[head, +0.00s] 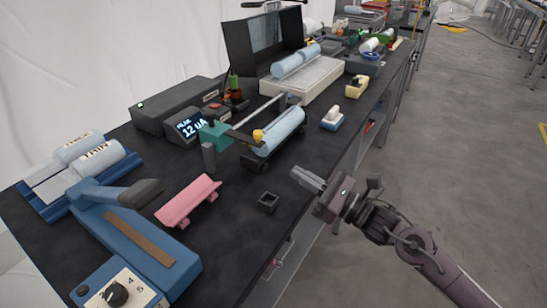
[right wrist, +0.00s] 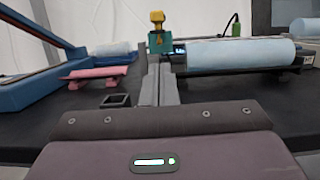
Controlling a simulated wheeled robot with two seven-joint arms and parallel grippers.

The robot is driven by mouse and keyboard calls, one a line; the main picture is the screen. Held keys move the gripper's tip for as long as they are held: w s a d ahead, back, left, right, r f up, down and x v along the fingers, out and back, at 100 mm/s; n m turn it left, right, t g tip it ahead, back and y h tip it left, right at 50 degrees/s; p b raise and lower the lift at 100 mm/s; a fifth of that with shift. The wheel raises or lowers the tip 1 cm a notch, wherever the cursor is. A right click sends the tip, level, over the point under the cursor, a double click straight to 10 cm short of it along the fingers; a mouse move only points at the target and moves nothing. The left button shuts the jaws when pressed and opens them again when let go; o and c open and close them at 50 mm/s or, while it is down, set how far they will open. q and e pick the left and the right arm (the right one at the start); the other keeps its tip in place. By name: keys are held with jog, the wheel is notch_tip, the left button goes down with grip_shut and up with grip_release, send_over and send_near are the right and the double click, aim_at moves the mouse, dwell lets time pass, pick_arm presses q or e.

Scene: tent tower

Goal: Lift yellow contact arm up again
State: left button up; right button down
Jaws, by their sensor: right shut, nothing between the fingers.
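The yellow contact arm's knob (head: 258,135) sits at the end of a dark bar, by the near left end of a light-blue roll (head: 280,131). The bar runs from a teal block (head: 215,134). In the right wrist view the yellow part (right wrist: 157,18) shows above the teal block (right wrist: 160,43), straight beyond my fingers. Whether it touches the roll is unclear. My right gripper (head: 307,179) is shut and empty, over the table's right edge, apart from the arm and to its lower right. It also shows in the right wrist view (right wrist: 158,84). My left gripper is not in view.
A small dark square holder (head: 268,203) and a pink cradle (head: 188,201) stand left of my gripper. A grey post (head: 209,156) stands near the teal block. A white-and-blue block (head: 332,118) lies beyond. Black tabletop (head: 240,235) is bare in front.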

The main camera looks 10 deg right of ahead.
jog(key=p, duration=0.2)
send_near(244, 136)
jog(key=w+a, duration=0.2)
jog(key=shift+w+a+f, duration=0.15)
jog(key=shift+w+a, duration=0.05)
jog(key=shift+a, duration=0.05)
pick_arm(q)
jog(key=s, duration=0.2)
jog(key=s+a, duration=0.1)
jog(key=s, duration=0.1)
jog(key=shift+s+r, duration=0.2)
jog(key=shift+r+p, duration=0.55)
jog(key=shift+p, duration=0.1)
pick_arm(e)
jog(key=shift+d+r+g+h, duration=0.1)
jog(key=shift+r+g+h, duration=0.2)
jog(key=shift+r, duration=0.15)
